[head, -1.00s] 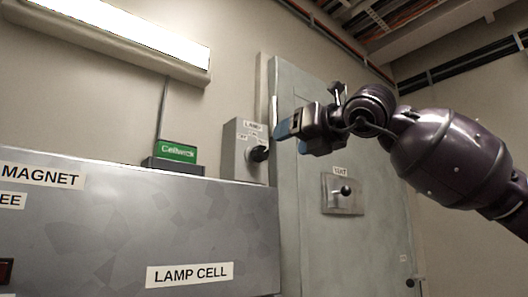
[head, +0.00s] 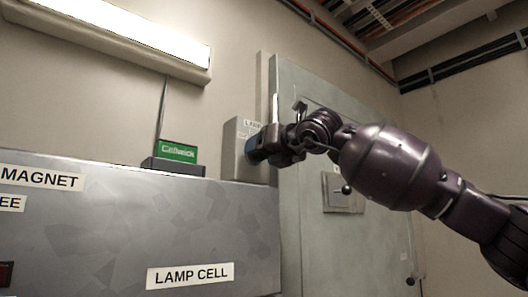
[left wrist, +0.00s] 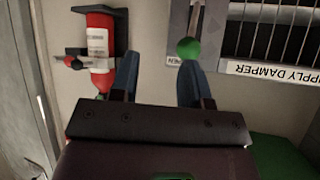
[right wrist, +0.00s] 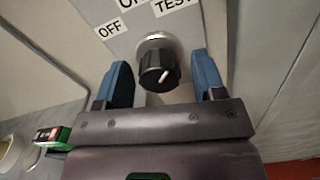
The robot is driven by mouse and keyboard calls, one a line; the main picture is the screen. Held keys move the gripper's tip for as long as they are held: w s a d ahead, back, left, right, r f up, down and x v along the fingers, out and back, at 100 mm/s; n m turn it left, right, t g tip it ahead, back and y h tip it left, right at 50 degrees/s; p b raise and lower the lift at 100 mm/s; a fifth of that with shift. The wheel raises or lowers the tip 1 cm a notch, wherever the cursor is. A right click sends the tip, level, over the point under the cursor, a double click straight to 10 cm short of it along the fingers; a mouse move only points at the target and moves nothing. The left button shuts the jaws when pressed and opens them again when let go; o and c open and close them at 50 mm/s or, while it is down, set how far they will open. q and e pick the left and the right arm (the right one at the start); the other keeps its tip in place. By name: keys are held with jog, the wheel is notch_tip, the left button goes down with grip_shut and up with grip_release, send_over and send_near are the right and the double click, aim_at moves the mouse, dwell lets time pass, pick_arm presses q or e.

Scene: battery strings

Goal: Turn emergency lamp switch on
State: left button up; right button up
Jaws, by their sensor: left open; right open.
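The lamp switch is a black rotary knob (right wrist: 158,68) on a grey box (head: 235,152) on the wall. In the right wrist view labels reading OFF and TEST show around the knob, and a label between them is cut off. The white mark on the knob points up and right. My right gripper (right wrist: 163,85) is open, with a blue finger on each side of the knob, apart from it. In the head view my right gripper (head: 256,150) hides the knob. My left gripper (left wrist: 158,78) is open and empty, out of the head view.
A steel cabinet (head: 110,230) labelled LAMP CELL stands below the switch box, with a green sign (head: 178,151) on it. A grey door (head: 300,210) is at the right. The left wrist view shows a red extinguisher (left wrist: 98,50) and a green ball handle (left wrist: 188,48).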

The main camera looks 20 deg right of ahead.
jog(key=c, duration=0.9)
pick_arm(q)
jog(key=shift+s, duration=0.15)
